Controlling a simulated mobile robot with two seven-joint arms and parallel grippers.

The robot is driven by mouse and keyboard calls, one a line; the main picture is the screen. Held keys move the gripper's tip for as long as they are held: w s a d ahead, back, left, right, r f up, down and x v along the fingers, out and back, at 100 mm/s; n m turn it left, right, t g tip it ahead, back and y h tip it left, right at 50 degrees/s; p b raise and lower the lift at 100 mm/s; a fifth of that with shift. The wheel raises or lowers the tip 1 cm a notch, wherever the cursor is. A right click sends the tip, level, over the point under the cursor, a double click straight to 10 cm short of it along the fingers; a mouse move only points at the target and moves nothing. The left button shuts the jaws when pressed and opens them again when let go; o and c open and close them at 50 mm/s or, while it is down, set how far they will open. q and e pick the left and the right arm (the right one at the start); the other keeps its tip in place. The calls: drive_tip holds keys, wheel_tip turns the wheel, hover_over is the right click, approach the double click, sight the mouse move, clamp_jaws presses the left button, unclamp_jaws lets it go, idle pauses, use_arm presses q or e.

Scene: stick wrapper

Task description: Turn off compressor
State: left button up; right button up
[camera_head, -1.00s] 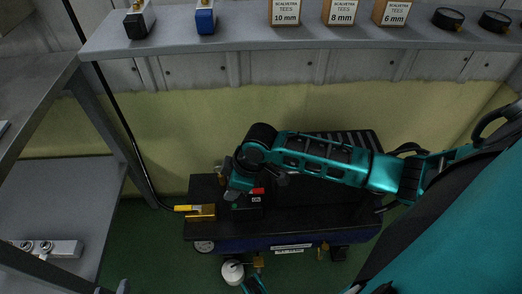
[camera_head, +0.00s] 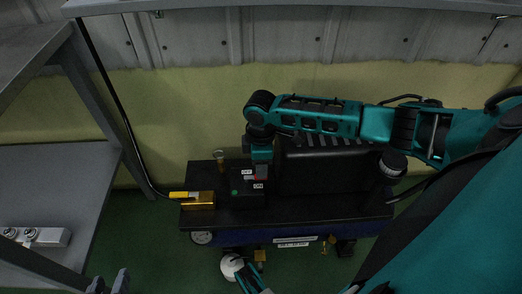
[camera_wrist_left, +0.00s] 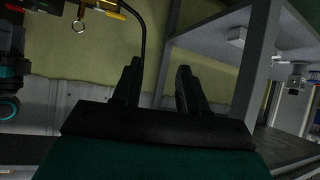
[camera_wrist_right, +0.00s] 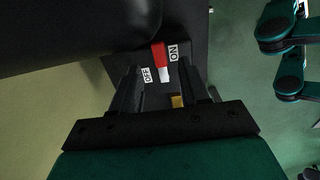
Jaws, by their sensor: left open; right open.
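The compressor (camera_head: 330,206) stands on the floor, a long black top over a blue tank. Its red switch (camera_head: 250,178) sits on a small black box at the left of the top. In the right wrist view the red switch (camera_wrist_right: 159,55), with a white end, lies between an OFF label (camera_wrist_right: 146,74) and an ON label (camera_wrist_right: 173,52). My right gripper (camera_head: 262,165) is open just above the box; its fingers (camera_wrist_right: 163,74) are either side of the switch area, and contact cannot be told. My left gripper (camera_head: 108,282) is open and empty, low left, away from the compressor.
A brass fitting (camera_head: 198,200) with a yellow-ended black hose is at the compressor's left end. A grey shelf rack (camera_head: 60,180) stands at the left. A long shelf (camera_head: 300,5) crosses the top along the wall.

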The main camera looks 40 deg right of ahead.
wheel_tip(320, 180, down, 4)
drive_tip(key=shift+f+b, duration=0.1)
drive_tip(key=shift+b, duration=0.55)
clamp_jaws()
